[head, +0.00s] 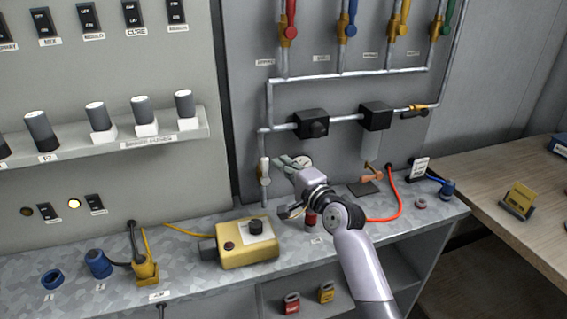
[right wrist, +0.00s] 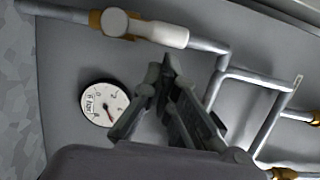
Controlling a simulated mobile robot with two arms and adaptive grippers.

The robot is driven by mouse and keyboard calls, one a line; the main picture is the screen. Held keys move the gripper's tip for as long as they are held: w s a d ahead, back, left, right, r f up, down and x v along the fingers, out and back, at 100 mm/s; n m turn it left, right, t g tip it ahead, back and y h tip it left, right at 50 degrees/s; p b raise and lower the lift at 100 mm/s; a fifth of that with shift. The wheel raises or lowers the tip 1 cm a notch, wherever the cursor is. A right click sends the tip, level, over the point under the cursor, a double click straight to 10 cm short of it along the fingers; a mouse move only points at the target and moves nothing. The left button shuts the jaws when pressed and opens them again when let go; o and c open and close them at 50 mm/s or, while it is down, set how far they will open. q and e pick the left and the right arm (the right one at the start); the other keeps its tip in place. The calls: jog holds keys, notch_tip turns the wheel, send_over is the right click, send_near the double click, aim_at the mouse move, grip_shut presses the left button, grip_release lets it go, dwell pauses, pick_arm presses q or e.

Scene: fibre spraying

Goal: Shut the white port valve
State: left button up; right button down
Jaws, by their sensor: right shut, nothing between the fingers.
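The white port valve (head: 264,172) sits on the vertical pipe at the left of the grey panel. In the right wrist view the valve's white handle (right wrist: 160,34) lies along the pipe, beside its yellow body (right wrist: 115,22). My right gripper (head: 281,161) is just to the right of the valve, with its fingers pointing towards it. In the right wrist view the right gripper (right wrist: 162,75) is shut and empty, apart from the handle. My left gripper is not in view.
A round gauge (right wrist: 104,104) is on the panel close to my right fingers; it is partly hidden in the head view (head: 303,160). A black regulator (head: 312,124) is above. A yellow control box (head: 247,244) stands on the bench below. Coloured valves, including a red one (head: 289,28), line the top.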

jog(key=shift+f, duration=0.1)
dwell(0.3)
jog(key=shift+a+r+n+p, duration=0.15)
jog(key=shift+r+n+p, duration=0.1)
jog(key=shift+n+p, duration=0.25)
jog(key=shift+a+p, duration=0.1)
jog(key=shift+p, duration=0.2)
